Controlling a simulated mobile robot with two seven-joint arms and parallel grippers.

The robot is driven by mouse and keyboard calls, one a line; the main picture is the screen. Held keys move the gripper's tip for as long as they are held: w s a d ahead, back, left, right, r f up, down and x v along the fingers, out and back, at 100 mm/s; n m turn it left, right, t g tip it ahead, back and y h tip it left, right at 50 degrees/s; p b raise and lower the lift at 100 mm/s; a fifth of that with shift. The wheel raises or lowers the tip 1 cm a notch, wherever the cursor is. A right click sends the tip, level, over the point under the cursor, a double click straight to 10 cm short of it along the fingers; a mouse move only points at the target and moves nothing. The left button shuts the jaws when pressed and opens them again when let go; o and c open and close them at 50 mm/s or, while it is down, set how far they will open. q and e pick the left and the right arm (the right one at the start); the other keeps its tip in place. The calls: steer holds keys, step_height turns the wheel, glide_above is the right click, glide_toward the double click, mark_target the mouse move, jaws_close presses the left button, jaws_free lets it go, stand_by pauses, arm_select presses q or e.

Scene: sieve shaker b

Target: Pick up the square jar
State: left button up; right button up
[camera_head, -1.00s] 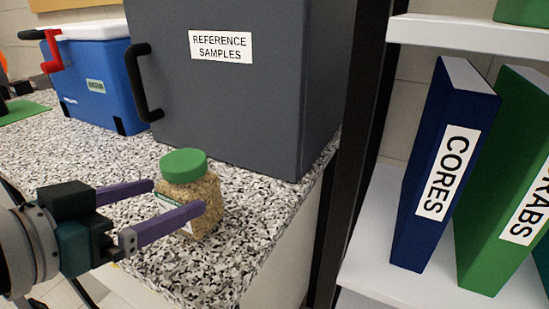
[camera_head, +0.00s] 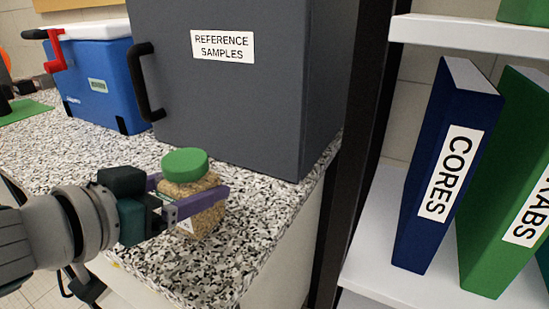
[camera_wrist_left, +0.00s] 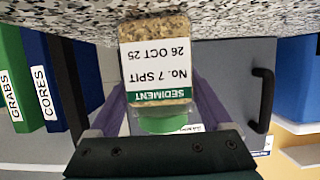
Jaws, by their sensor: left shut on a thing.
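The square jar (camera_head: 203,217) has a green lid and grainy tan contents, and stands upright on the speckled counter near its front edge. My left gripper (camera_head: 190,192) reaches it from the left and is shut on its body below the lid, one finger on each side. In the left wrist view the jar (camera_wrist_left: 157,25) appears upside down between the purple fingers, with a white and green label reading "SEDIMENT No. 7 SPIT 26 OCT 25". My right gripper cannot be made out for certain.
A grey cabinet (camera_head: 270,100) labelled "REFERENCE SAMPLES" stands behind the jar. A blue cool box (camera_head: 105,90) with a white lid is at the back left. A shelf with a blue "CORES" binder (camera_head: 440,200) and a green binder (camera_head: 500,220) is at the right.

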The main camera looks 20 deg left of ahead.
arm_select(q)
jaws_close()
stand_by(0.3)
steer(key=shift+r, duration=0.2)
step_height(320, 180, up, 20)
steer(key=p, duration=0.6)
steer(key=shift+p, duration=0.35)
